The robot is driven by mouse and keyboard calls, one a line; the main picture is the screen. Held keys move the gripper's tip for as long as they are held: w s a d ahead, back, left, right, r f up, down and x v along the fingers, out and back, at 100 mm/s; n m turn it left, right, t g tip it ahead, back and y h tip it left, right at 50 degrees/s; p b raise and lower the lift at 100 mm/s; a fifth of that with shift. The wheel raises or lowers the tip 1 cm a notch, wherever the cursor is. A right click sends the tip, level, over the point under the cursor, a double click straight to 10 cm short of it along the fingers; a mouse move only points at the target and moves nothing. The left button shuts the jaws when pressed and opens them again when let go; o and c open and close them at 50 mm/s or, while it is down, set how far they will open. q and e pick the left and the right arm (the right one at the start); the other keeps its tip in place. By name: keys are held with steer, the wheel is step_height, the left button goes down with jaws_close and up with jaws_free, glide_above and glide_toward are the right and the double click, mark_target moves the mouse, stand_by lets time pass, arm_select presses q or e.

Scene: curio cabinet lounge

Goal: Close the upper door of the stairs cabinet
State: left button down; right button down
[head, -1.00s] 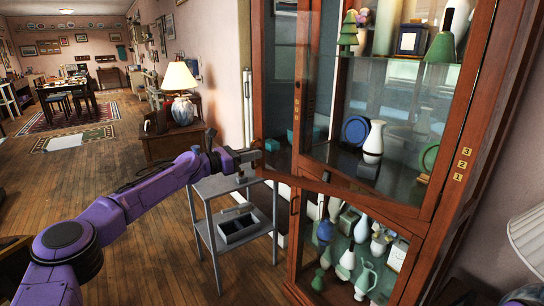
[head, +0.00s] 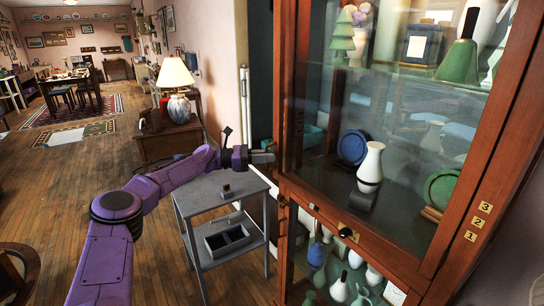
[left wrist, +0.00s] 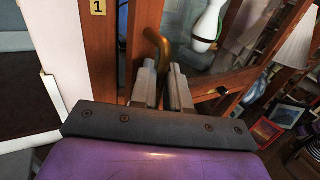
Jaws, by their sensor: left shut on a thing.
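The upper door (head: 425,170) of the wooden cabinet is a tall glass panel in a reddish-brown frame. Its left edge seems to stand slightly out from the cabinet's left post. My left gripper (head: 264,157) is at that edge, low on the door. The finger contact is partly hidden. My right gripper is not in view.
Below is a glazed lower door with a dark knob (head: 345,232). Vases and figurines fill the shelves behind glass. A grey side table (head: 222,192) with a tray (head: 230,240) stands close under my left arm. A lamp (head: 176,72) stands farther back; wood floor is open at left.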

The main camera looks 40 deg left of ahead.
arm_select(q)
steer(key=shift+s+d+f, duration=0.15)
steer(key=shift+d+f, duration=0.1)
steer(key=c, duration=1.3)
jaws_free()
steer(key=shift+r, duration=0.1)
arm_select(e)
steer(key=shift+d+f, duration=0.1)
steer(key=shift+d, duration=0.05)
arm_select(q)
steer(key=shift+a, duration=0.1)
